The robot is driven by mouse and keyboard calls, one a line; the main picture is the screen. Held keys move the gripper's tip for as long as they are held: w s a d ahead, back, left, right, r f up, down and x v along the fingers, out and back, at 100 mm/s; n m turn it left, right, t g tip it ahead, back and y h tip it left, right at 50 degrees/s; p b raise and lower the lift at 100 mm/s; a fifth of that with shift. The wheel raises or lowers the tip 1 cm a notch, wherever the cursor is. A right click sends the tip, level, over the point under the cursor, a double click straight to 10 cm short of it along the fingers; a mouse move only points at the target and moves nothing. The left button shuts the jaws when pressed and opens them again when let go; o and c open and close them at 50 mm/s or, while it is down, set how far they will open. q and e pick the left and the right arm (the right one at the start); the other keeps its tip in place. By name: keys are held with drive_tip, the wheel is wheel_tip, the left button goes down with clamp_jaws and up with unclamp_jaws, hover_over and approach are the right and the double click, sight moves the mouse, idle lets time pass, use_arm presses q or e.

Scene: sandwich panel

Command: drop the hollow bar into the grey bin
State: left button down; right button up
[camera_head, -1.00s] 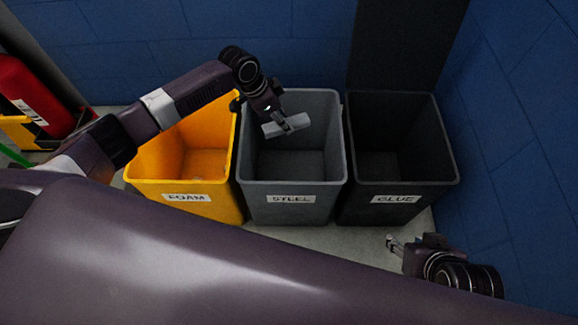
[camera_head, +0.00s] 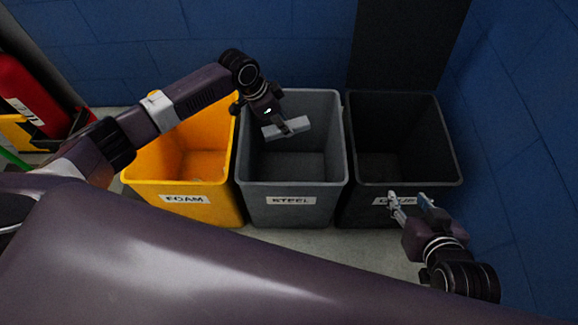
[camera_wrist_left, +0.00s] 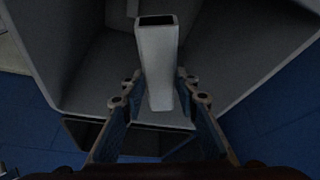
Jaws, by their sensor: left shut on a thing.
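The hollow bar (camera_head: 301,124) is a light grey square tube held over the opening of the grey bin (camera_head: 262,207), which is labelled STEEL. My left gripper (camera_head: 285,128) is shut on the bar. In the left wrist view the bar (camera_wrist_left: 157,50) sits between the two fingers (camera_wrist_left: 157,95), its dark hollow end facing up the picture. The bin's inside shows empty in the head view, partly hidden by the gripper and bar. My right gripper (camera_head: 412,202) is open and empty, in front of the black bin.
A yellow bin (camera_head: 205,208) labelled FOAM stands left of the grey bin, and a black bin (camera_head: 358,205) stands right of it. A blue wall (camera_head: 530,130) closes the right side. A red extinguisher (camera_head: 25,95) stands at far left.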

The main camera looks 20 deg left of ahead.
use_arm(q)
drive_tip(key=c, duration=1.4)
unclamp_jaws()
drive_tip(key=v, duration=1.2)
